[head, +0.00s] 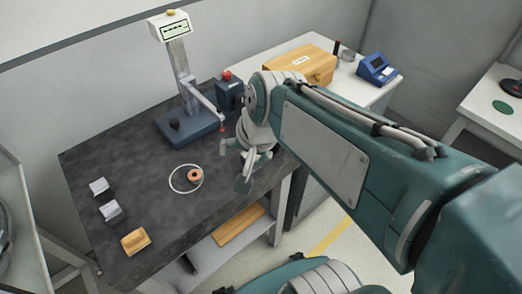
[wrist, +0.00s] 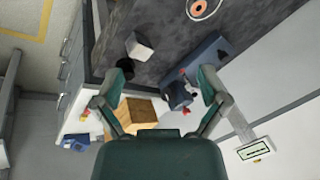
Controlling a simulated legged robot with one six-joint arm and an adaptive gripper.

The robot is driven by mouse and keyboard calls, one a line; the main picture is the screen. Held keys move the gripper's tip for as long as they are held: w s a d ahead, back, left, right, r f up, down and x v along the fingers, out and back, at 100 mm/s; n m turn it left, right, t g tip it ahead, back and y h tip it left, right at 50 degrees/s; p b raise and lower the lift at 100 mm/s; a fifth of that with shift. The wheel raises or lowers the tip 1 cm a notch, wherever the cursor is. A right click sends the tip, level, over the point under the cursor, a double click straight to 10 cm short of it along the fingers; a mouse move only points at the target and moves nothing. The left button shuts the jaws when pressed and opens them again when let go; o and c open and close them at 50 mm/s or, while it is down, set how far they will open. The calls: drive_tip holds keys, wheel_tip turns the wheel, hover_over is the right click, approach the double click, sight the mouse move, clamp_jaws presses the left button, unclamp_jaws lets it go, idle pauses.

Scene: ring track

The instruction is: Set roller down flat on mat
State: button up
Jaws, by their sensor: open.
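A copper-orange roller (head: 195,176) with a hole in its middle sits on the dark tabletop, at the right side of a thin white ring (head: 173,184). It also shows at the top edge of the wrist view as an orange disc (wrist: 199,8). My gripper (head: 238,167) is to the right of the roller, near the table's right edge. In the wrist view my gripper (wrist: 160,82) is open, with nothing between its fingers.
A blue-based scale (head: 188,125) stands at the back of the dark table. Two pale blocks (head: 111,211) and a wooden block (head: 135,241) lie at the left front. A wooden box (head: 300,66) and blue device (head: 377,68) are on the white cabinet. The table's centre front is clear.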

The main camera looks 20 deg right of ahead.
drive_tip(key=s+n, duration=0.1)
drive_tip(key=n, duration=0.1)
drive_tip(key=s+d+r+n+t+h, duration=0.1)
drive_tip(key=s, duration=0.1)
drive_tip(key=s+d+n, duration=0.1)
drive_tip(key=s+n, duration=0.1)
drive_tip(key=shift+d+r+n+h, duration=0.15)
drive_tip(key=shift+r+n+h, duration=0.15)
drive_tip(key=shift+r, duration=0.1)
drive_tip(key=shift+o, duration=0.4)
drive_tip(key=shift+s+d+n+t, duration=0.2)
drive_tip(key=shift+s+n+t, duration=0.1)
drive_tip(key=shift+n, duration=0.1)
drive_tip(key=n+t+h, duration=0.5)
drive_tip(key=n+h, duration=0.4)
drive_tip(key=n, duration=1.9)
approach(193, 177)
drive_tip(key=shift+s+r, duration=0.15)
drive_tip(key=shift+r, duration=0.1)
drive_tip(key=shift+d+f, duration=0.1)
drive_tip(key=x, duration=0.5)
drive_tip(key=shift+a+x, duration=0.2)
drive_tip(key=shift+x, duration=2.65)
drive_tip(key=shift+f, duration=0.1)
drive_tip(key=c, duration=1.4)
